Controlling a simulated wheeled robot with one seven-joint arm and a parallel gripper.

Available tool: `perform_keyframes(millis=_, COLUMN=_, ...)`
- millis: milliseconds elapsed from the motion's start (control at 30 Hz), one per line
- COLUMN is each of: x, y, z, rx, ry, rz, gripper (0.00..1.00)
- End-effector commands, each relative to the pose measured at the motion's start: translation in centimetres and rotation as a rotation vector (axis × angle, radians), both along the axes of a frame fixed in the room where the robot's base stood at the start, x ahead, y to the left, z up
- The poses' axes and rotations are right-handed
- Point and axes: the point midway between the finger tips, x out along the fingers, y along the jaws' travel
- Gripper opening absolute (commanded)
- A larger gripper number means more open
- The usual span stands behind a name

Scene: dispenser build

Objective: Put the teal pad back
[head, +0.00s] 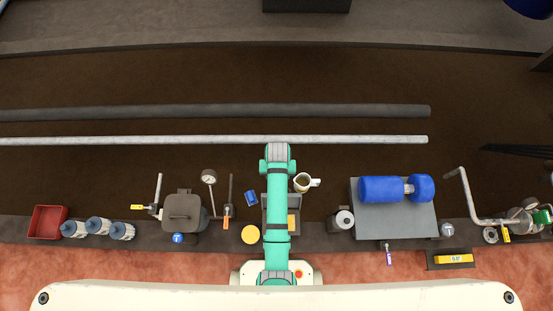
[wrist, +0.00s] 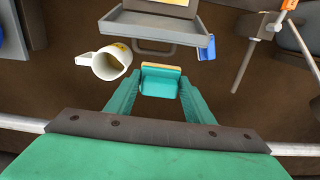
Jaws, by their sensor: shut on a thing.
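My gripper (wrist: 158,96) is shut on the teal pad (wrist: 161,84), a small block with a pale yellowish edge, held between the fingertips in the wrist view. The pad is above the dark floor, in front of a grey tray-like dispenser with a handle (wrist: 140,46), and apart from it. In the head view the dispenser (head: 269,214) is partly covered by my arm, with a yellow piece (head: 292,222) showing in it. The fingers and the pad are hidden beneath my arm there.
A white mug (head: 304,183) stands right of the dispenser; it is also close to the pad in the wrist view (wrist: 105,62). A blue block (head: 251,198) and a yellow disc (head: 250,235) lie to its left. A pale pipe (head: 150,140) runs across behind.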

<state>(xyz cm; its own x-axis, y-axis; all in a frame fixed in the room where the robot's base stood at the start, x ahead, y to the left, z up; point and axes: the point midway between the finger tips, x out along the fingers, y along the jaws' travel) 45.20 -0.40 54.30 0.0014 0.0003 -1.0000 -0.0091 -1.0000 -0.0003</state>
Motion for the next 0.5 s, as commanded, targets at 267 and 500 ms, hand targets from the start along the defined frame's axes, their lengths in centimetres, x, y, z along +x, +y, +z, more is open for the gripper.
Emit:
perform_keyframes(millis=267, x=0.0, y=0.5, z=-6.4, rx=0.000, ry=0.004, rz=0.011, gripper=0.27)
perform_keyframes(millis=500, x=0.0, y=0.5, z=-11.1, rx=0.000, ry=0.003, rz=0.010, gripper=0.27)
